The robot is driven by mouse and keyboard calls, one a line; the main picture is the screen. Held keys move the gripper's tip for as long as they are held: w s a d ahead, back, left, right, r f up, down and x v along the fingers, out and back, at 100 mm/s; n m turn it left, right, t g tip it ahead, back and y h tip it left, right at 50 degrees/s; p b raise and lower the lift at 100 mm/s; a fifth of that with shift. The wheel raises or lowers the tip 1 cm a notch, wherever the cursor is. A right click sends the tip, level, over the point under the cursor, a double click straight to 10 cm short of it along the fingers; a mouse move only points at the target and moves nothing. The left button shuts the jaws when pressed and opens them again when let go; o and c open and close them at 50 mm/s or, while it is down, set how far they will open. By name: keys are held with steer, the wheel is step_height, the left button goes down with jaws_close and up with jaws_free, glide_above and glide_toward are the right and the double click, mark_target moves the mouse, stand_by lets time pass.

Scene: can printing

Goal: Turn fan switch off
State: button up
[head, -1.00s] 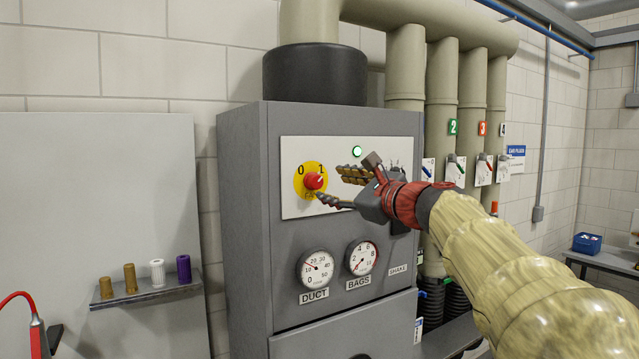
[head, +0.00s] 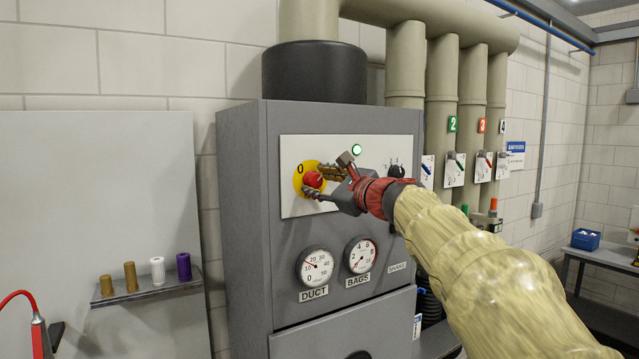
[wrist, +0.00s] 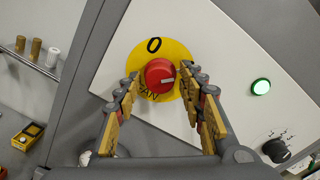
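The fan switch is a red round knob (head: 313,180) on a yellow disc (wrist: 144,58) on the white panel of a grey cabinet. A "0" shows on the disc; the "1" seen a second ago is hidden behind my gripper. A white mark on the knob shows in the wrist view (wrist: 160,75). My gripper (head: 318,183) is open, its fingertips on either side of the knob. In the wrist view the fingers (wrist: 163,92) are spread below and beside the knob; I cannot tell whether they touch it. A green lamp (head: 356,150) above is lit.
A black dial (head: 397,171) sits right of my gripper on the same panel. Two gauges (head: 315,266) are below. A small shelf (head: 147,293) with several coloured cylinders is at the left. Pipes (head: 441,90) with numbered levers stand at the right.

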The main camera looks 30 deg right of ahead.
steer(key=c, duration=0.9)
steer(key=n+b, duration=0.3)
steer(key=b, duration=0.1)
steer(key=shift+f+n, duration=0.2)
steer(key=shift+n, duration=0.2)
steer(key=n+b, duration=0.4)
steer(key=n, duration=0.1)
steer(key=n+b, duration=0.3)
steer(key=n, duration=0.1)
steer(key=shift+n+b, duration=0.3)
steer(key=shift+n, duration=0.1)
steer(key=shift+r+n+h+b, duration=0.15)
steer(key=shift+n+h+b, duration=0.15)
steer(key=shift+n+b, duration=1.3)
steer(key=shift+n+p, duration=0.35)
steer(key=shift+n, duration=0.15)
steer(key=o, duration=1.2)
steer(key=shift+c, duration=0.2)
